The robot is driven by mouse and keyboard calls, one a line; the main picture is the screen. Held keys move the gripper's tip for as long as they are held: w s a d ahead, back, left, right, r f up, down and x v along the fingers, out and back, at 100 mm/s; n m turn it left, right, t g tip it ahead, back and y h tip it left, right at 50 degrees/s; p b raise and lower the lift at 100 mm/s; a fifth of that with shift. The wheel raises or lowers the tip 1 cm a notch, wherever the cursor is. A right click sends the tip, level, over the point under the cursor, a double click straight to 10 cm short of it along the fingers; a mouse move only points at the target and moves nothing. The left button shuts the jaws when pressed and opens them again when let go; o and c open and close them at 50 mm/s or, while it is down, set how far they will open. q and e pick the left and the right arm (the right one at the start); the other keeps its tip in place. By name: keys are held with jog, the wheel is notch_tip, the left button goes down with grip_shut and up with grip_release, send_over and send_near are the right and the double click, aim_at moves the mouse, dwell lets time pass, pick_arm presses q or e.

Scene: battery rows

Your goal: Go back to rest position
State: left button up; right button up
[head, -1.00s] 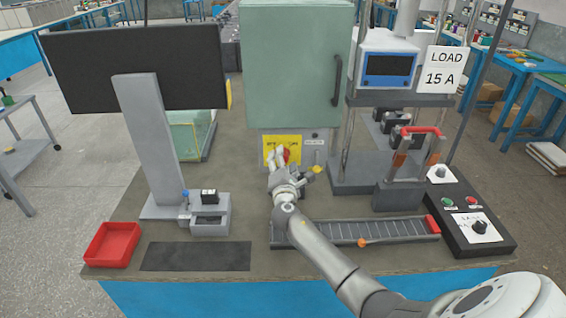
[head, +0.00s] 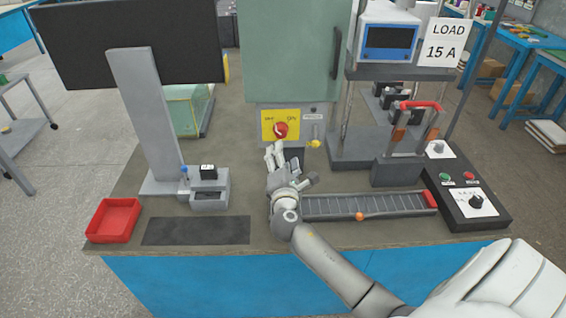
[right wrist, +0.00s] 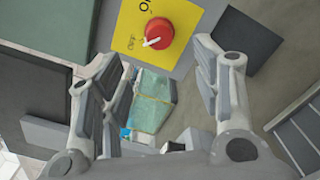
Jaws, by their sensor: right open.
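My right gripper (head: 283,160) is open and empty in the head view, in front of the cabinet's yellow switch plate and above the left end of the slotted rail. In the right wrist view its two fingers (right wrist: 160,95) stand wide apart with nothing between them. The red rotary knob (head: 281,130) sits on the yellow plate, just beyond the fingertips and apart from them. The knob also shows in the right wrist view (right wrist: 159,33), with its white pointer. My left gripper is not in view.
The green cabinet (head: 292,60) stands behind the gripper. The slotted rail (head: 370,206) lies to the right, with a control box (head: 470,205) beyond it. A small grey device (head: 209,190), a red tray (head: 113,220) and a dark mat (head: 196,230) are at left. The load stand (head: 376,150) is at right.

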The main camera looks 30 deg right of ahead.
jog(key=shift+v, duration=0.85)
jog(key=s+a+f+m+g+y, duration=0.2)
jog(key=s+a+f+m+g, duration=0.15)
jog(key=s+f+m, duration=0.4)
jog(key=s+a+f+m+g+y, duration=0.2)
jog(key=s+f+m+g, duration=0.2)
jog(key=s, duration=0.6)
jog(key=s+a+f+m+g+y, duration=0.1)
jog(key=s+a+m+g+y, duration=0.15)
jog(key=s+a, duration=0.35)
jog(key=s+a+m+g+y, duration=0.2)
jog(key=s+a+m+y, duration=0.15)
jog(key=s, duration=0.45)
notch_tip(320, 180, down, 27)
jog(key=s+n+g, duration=0.1)
jog(key=s, duration=0.1)
jog(key=s+d+f+g, duration=0.1)
jog(key=s+d+f, duration=0.1)
jog(key=s+f, duration=1.3)
jog(key=shift+s+d+f, duration=0.15)
jog(key=shift+s+f, duration=0.2)
jog(key=shift+s, duration=0.6)
